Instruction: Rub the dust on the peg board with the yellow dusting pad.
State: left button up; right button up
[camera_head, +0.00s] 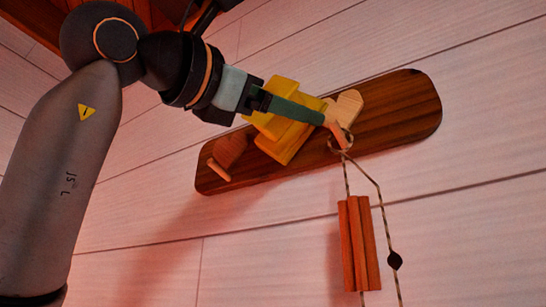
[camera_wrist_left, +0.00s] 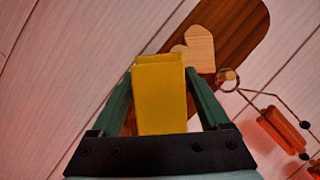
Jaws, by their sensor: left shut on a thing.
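The peg board (camera_head: 400,112) is a dark wooden plank with rounded ends, fixed at a slant on the pale plank wall. My left gripper (camera_head: 295,108) is shut on the yellow dusting pad (camera_head: 290,140), in front of the middle of the board. In the left wrist view the pad (camera_wrist_left: 162,98) sits between the two green fingers, and the board (camera_wrist_left: 240,30) shows behind it. Whether the pad touches the board I cannot tell. No dust can be made out; the pad and gripper hide part of the board. My right gripper is not in view.
A cord with a ring hangs from a peg right of the pad, carrying a reddish wooden piece (camera_head: 358,245) and a dark bead (camera_head: 395,260). The surrounding wall is bare.

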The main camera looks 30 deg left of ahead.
pick_arm(q)
jog(key=shift+d, duration=0.9)
jog(key=shift+a, duration=0.1)
jog(key=a, duration=0.8)
jog(key=shift+w+p, duration=0.3)
jog(key=shift+p, duration=0.05)
jog(key=s, duration=0.6)
jog(key=shift+a, duration=0.15)
jog(key=shift+s, duration=0.1)
